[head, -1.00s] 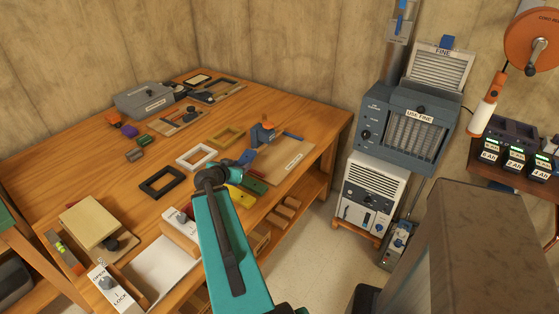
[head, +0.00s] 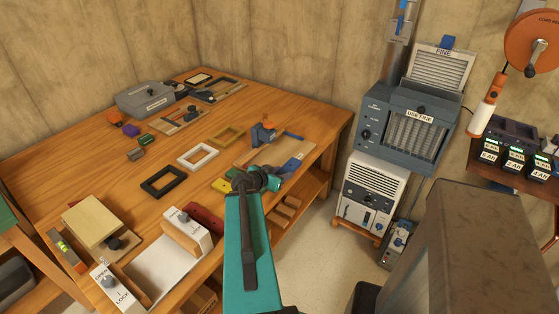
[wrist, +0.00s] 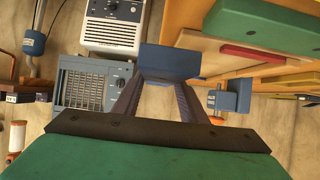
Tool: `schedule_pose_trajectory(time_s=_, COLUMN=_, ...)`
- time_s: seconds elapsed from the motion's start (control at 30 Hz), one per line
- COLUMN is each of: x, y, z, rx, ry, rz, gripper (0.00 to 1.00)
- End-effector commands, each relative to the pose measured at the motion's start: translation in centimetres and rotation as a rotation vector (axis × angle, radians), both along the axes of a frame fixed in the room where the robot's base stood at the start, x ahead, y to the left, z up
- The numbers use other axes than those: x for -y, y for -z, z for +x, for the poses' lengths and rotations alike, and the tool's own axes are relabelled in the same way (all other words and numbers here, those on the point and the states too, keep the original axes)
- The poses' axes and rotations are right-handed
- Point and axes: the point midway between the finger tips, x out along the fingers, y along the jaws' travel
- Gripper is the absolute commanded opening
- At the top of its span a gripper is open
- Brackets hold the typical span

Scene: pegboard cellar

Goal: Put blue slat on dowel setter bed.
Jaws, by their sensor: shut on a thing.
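The blue slat (head: 291,165) is held in my gripper (head: 275,178), at the front end of the dowel setter bed (head: 262,152). In the wrist view the slat (wrist: 170,61) spans between my gripper's two dark fingers (wrist: 160,95), which are shut on it. The bed is a pale board near the table's right edge, with a blue and orange fixture (head: 263,134) and a blue bar at its far side. The slat covers part of the bed's near end. I cannot tell whether it touches the bed or hovers above it.
Yellow (head: 222,185), green (head: 233,173) and red (head: 204,216) slats lie left of my gripper. A grey heater-like cabinet (head: 372,188) stands beyond the table's right edge.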

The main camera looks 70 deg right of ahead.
Motion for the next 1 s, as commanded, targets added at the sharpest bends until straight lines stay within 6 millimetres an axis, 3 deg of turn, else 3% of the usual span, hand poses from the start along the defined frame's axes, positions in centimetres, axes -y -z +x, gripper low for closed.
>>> schedule_pose_trajectory(time_s=1.0, x=2.1, y=0.5, z=0.9, rx=0.001, ry=0.003, rz=-0.003, gripper=0.14)
